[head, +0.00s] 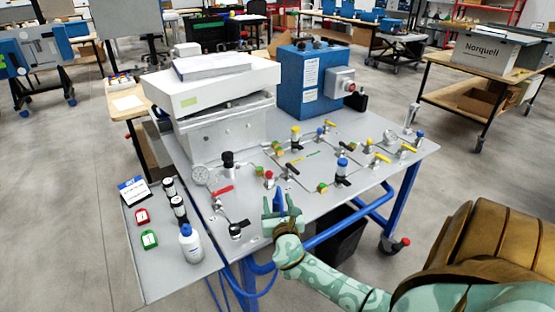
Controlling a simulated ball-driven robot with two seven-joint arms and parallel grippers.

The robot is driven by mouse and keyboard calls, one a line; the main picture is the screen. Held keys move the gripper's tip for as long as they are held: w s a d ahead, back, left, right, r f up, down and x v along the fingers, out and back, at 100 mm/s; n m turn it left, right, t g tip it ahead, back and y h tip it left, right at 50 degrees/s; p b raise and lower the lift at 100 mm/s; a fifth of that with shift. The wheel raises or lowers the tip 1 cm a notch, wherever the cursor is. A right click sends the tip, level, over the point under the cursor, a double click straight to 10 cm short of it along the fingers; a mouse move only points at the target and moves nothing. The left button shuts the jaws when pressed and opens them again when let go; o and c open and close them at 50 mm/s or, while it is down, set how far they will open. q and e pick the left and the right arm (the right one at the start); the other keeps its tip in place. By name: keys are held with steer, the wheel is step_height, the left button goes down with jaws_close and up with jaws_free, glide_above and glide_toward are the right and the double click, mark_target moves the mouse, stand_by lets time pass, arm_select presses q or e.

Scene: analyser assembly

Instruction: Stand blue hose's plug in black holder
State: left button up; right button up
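My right gripper (281,205) is at the front edge of the analyser table, its fingers pointing up and away. A blue upright piece, which looks like the blue hose's plug (278,199), shows between the fingers. I cannot tell whether the fingers touch it. The blue hose (262,268) loops below the table's front edge, partly hidden by my arm. A small black cup-like part, possibly the black holder (236,231), stands on the table left of the gripper. My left gripper is not in view.
The grey table (330,205) carries valves and thin pipes, with a red-handled valve (222,191) near the gripper. A white-capped analyser box (225,125) and a blue box (312,80) stand behind. A side shelf (160,275) holds a white bottle (191,245).

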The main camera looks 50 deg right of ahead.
steer(key=shift+s+a, duration=0.1)
steer(key=p+v, duration=0.1)
steer(key=v, duration=1.5)
steer(key=shift+p, duration=0.3)
